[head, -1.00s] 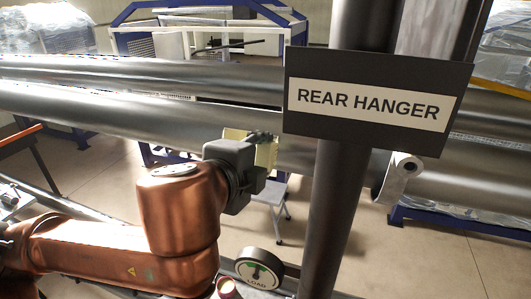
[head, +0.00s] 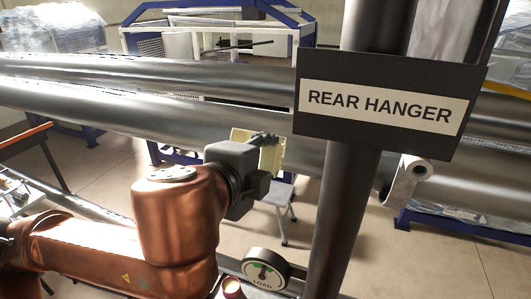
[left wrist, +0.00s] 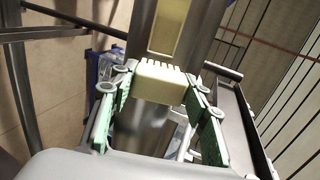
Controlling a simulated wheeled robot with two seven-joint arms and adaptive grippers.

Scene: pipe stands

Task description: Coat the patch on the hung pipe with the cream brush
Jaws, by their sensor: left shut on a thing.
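My left gripper (head: 262,165) is in front of the grey hung pipe (head: 110,108). In the left wrist view its green-padded fingers (left wrist: 158,105) are shut on the cream brush (left wrist: 160,84), a pale block with a toothed edge pointing away from me. Just beyond that edge lies the pale yellow patch (left wrist: 168,27) with a darker border, on the pipe (left wrist: 204,30). I cannot tell whether brush and patch touch. In the head view pale pieces (head: 271,153) show around the gripper; I cannot tell which is brush and which is patch. My right gripper is not in view.
A dark post (head: 345,210) with a REAR HANGER sign (head: 385,104) stands right of my left arm. A LOAD gauge (head: 264,270) sits low beside it. A grey step stool (head: 275,205) stands behind the gripper.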

